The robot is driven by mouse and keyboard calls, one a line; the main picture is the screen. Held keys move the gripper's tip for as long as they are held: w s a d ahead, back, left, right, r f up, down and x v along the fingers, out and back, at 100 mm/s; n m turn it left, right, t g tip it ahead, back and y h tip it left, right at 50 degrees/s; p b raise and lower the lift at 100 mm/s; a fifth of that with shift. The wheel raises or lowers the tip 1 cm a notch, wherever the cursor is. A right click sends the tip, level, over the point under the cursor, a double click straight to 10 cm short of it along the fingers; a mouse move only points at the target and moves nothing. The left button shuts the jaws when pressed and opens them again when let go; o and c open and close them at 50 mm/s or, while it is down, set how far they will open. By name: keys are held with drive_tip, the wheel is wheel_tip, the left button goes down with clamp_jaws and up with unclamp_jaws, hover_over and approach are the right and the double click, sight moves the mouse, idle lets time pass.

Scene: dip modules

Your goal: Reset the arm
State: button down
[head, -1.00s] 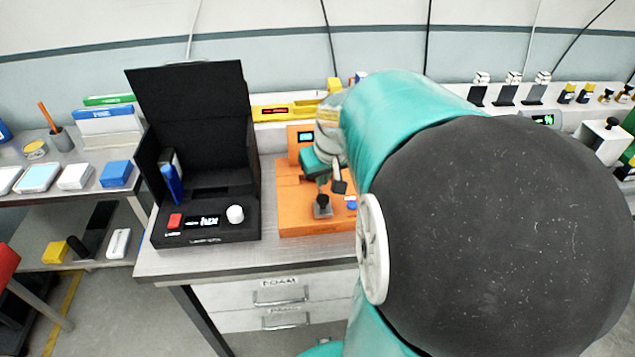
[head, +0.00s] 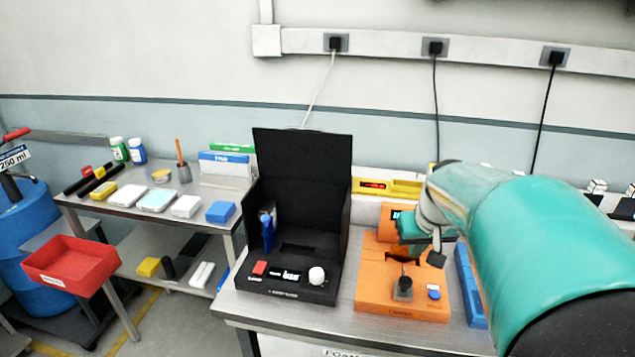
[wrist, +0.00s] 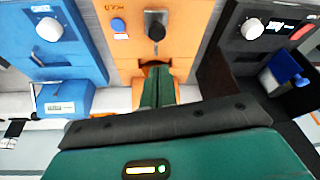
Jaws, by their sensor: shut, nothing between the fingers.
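My teal arm comes in from the right in the head view, and my gripper (head: 436,260) hangs above the orange machine (head: 384,302). In the wrist view my gripper (wrist: 158,72) is shut, its teal fingers together with nothing between them. It points toward the orange machine (wrist: 184,46), with the machine's black knob (wrist: 156,32) and blue button (wrist: 118,24) beyond the fingertips. Whether the fingertips touch the machine cannot be told.
The black machine (head: 300,205) with its lid up stands left of the orange one. A blue machine (head: 470,288) stands to its right, partly behind my arm. A side table (head: 130,210) with small boxes and a red bin (head: 72,264) are farther left.

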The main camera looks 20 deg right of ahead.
drive_tip(key=s+a+n, duration=0.1)
drive_tip(key=s+a, duration=0.2)
drive_tip(key=a, duration=0.5)
drive_tip(key=s+a+r+n+t+y, duration=0.1)
drive_tip(key=s+a, duration=0.2)
drive_tip(key=a, duration=0.5)
drive_tip(key=s+a+r+n, duration=0.1)
drive_tip(key=s+a, duration=0.2)
drive_tip(key=a, duration=0.5)
drive_tip(key=shift+s+a+r+n+t, duration=0.15)
drive_tip(key=shift+s+a+n+t, duration=0.1)
drive_tip(key=shift+n+t, duration=0.15)
